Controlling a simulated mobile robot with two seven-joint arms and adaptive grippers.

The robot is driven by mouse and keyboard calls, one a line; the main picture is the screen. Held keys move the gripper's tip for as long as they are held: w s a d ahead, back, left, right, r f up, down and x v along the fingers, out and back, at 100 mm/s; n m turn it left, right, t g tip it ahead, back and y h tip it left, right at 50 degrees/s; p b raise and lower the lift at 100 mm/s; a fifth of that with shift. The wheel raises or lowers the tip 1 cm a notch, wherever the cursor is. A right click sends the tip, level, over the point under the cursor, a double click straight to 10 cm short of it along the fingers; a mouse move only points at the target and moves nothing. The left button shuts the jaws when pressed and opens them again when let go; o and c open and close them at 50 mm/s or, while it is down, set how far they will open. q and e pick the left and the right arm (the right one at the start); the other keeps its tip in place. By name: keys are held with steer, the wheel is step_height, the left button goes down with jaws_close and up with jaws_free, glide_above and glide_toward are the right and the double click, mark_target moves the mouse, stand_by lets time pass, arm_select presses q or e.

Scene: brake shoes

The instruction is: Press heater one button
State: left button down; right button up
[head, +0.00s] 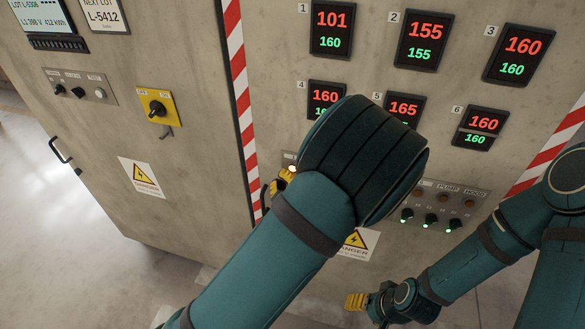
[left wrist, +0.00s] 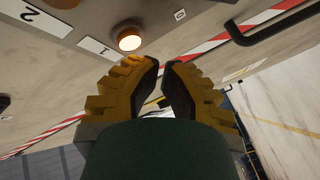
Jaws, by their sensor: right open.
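A round lit button (left wrist: 129,38) glows in the left wrist view, close to a white label marked 1 (left wrist: 100,48). It also shows in the head view (head: 291,169), right by my left gripper's yellow fingers (head: 279,184). In the left wrist view, my left gripper (left wrist: 162,64) has its fingertips drawn together with only a thin gap, holding nothing. The tips are just below the lit button in the picture; I cannot tell if they touch the panel. My left arm hides much of the button panel (head: 481,212). My right gripper (head: 356,302) is open, low and away from the panel.
Several numbered displays (head: 332,30) sit above the panel. Small black switches with green lights (head: 430,221) are at its right. A yellow rotary switch (head: 157,106) and a door handle (head: 61,150) are on the left cabinet. The floor at left is clear.

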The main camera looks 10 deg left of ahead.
arm_select(q)
steer(key=shift+w, duration=0.15)
steer(key=shift+w, duration=0.3)
steer(key=shift+w+b, duration=0.4)
steer(key=shift+w, duration=0.05)
stand_by(0.7)
steer(key=shift+s, duration=1)
steer(key=shift+s+a+b, duration=0.1)
steer(key=shift+s+b, duration=0.6)
steer(key=shift+s, duration=1.7)
